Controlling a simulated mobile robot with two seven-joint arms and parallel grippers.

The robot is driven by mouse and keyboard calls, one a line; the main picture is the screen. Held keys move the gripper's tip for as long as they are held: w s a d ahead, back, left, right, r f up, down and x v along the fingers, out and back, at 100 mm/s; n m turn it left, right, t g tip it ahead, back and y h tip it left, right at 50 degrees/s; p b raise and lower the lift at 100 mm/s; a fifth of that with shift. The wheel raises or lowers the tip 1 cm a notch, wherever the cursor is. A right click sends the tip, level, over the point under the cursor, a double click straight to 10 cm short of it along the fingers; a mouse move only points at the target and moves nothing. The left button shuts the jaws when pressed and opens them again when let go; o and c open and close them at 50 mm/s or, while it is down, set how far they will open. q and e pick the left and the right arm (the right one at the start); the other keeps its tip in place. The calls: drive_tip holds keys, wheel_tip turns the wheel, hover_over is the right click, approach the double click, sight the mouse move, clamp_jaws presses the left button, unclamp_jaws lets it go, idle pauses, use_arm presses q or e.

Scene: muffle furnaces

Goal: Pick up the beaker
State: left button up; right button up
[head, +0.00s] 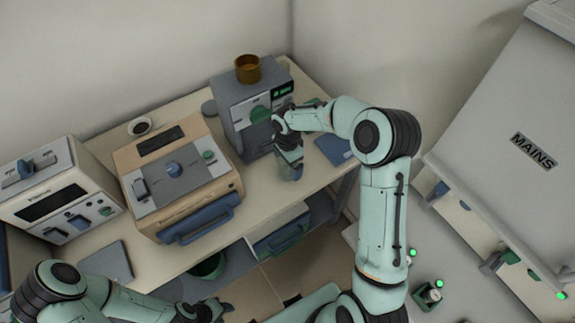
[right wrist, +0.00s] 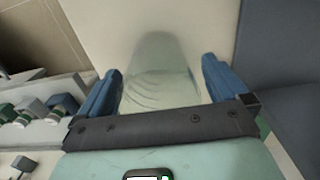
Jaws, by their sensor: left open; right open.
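The beaker (right wrist: 160,85) is clear glass and stands between the two blue fingers of my right gripper (right wrist: 162,92) in the right wrist view, with a visible gap on each side. In the head view the beaker (head: 290,173) is on the bench near its front edge, partly hidden by my right gripper (head: 288,158), which reaches down over it. The right gripper is open around the beaker. My left gripper (head: 212,309) is open and empty, low in the head view, in front of the bench and far from the beaker.
A grey machine (head: 246,104) with a brown cup (head: 247,68) on top stands close behind the right gripper. A tan furnace (head: 179,177) and a white unit (head: 62,190) stand further left. A blue pad (head: 335,147) lies to the right. A MAINS cabinet (head: 505,120) is far right.

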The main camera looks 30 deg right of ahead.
drive_tip(key=shift+s, duration=0.1)
drive_tip(key=c, duration=1.1)
drive_tip(key=shift+r, duration=0.1)
